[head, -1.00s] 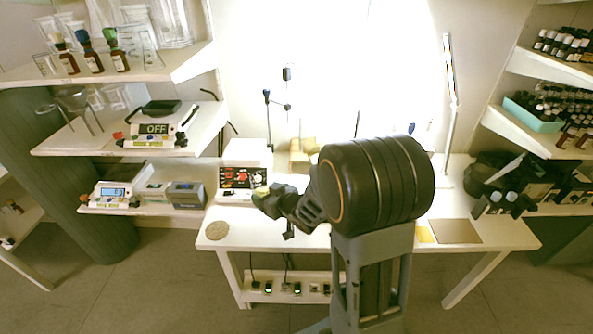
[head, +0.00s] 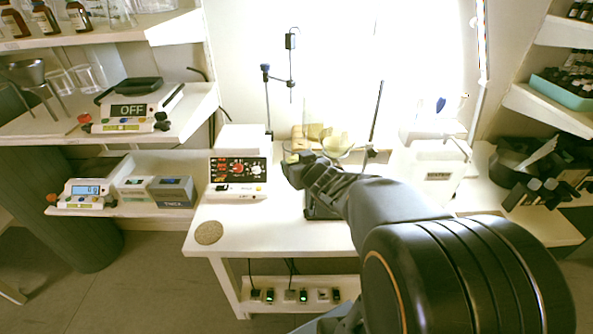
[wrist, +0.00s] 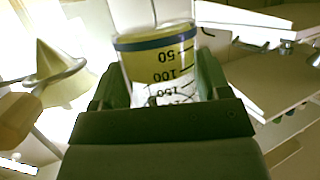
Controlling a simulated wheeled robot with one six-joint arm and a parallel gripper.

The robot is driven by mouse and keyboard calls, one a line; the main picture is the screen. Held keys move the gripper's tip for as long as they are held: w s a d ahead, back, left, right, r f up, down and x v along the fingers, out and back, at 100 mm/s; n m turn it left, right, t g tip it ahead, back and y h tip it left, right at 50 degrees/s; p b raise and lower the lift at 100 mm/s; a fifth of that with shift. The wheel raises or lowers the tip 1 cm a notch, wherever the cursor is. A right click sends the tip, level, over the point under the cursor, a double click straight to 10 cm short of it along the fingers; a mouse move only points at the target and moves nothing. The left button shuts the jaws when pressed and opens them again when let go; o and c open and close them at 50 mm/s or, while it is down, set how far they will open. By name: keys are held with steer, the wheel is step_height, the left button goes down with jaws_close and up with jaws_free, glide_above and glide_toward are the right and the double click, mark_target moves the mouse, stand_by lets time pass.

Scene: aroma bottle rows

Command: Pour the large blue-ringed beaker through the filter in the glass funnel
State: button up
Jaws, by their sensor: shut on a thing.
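My gripper (wrist: 161,72) is shut on the large blue-ringed beaker (wrist: 155,55) in the wrist view. The beaker is clear glass with a blue band, dark volume marks and yellow liquid; its marks read upside down in this view. The glass funnel with a pale filter cone (wrist: 55,72) is at the left of the wrist view, apart from the beaker. In the head view the funnel (head: 338,146) sits over the bench beside a stand rod. My gripper (head: 294,166) is at the funnel's left and nearer the camera. The beaker is hard to make out there.
A white box (head: 432,170) stands to the right. The front left of the bench (head: 225,215) holds only a round cork mat (head: 208,233).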

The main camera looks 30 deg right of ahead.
mark_target(309, 145)
steer(key=shift+d+r+m+y+p, duration=0.9)
steer(key=shift+m+p, duration=0.4)
steer(key=shift+p, duration=2.5)
steer(key=shift+m+y, duration=0.5)
steer(key=shift+m, duration=0.2)
steer(key=shift+w+d+r+p, duration=0.1)
steer(key=shift+d+r+p, duration=0.1)
steer(key=shift+r+p, duration=0.8)
steer(key=shift+s+d+r+p, duration=0.1)
steer(key=shift+d+r+p, duration=0.05)
steer(key=shift+r+p, duration=0.9)
steer(key=shift+w+d+r+p, duration=0.1)
steer(key=shift+d+r+p, duration=0.1)
steer(key=shift+r+p, duration=0.8)
steer(key=shift+d+f+p, duration=0.1)
steer(key=shift+d+p, duration=0.2)
steer(key=shift+p, duration=0.5)
steer(key=m+y, duration=0.1)
steer(key=r+m+p, duration=0.1)
steer(key=m, duration=0.1)
steer(key=m+y+p, duration=0.1)
steer(key=shift+d+r+y, duration=0.2)
steer(key=shift+d+y, duration=0.1)
steer(key=shift+d, duration=0.05)
steer(key=shift+m+p, duration=0.4)
steer(key=shift+p, duration=0.2)
